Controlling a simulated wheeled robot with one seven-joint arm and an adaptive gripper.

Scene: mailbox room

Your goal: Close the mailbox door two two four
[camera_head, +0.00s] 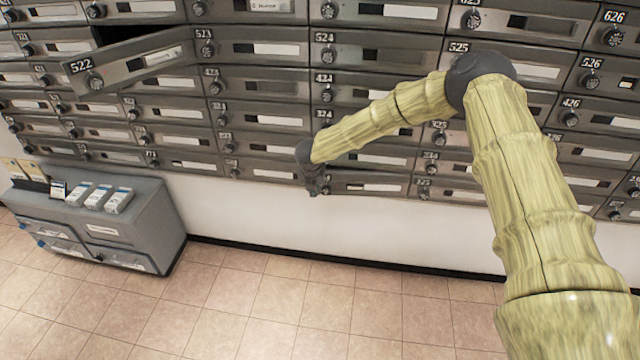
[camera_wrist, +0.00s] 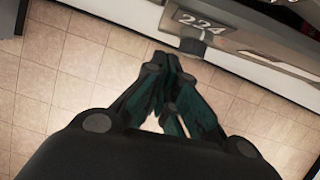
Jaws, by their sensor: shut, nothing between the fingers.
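Door 224 (camera_wrist: 235,22) shows at the top of the wrist view, with its number plate and a round dark knob (camera_wrist: 193,44). My gripper (camera_wrist: 172,62) is shut and empty, its dark green fingertips just below and left of the knob in that view. I cannot tell whether they touch it. In the head view my gripper (camera_head: 316,188) points down in front of the lower mailbox rows. My wrist hides the left end and number of what looks like door 224 (camera_head: 385,158). How far it stands open is not clear.
Door 522 (camera_head: 130,70) hangs open at upper left, over a dark compartment. A grey cabinet (camera_head: 150,215) with small boxes (camera_head: 103,198) stands on the floor at left. The tiled floor (camera_head: 300,305) in front of the mailboxes is clear.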

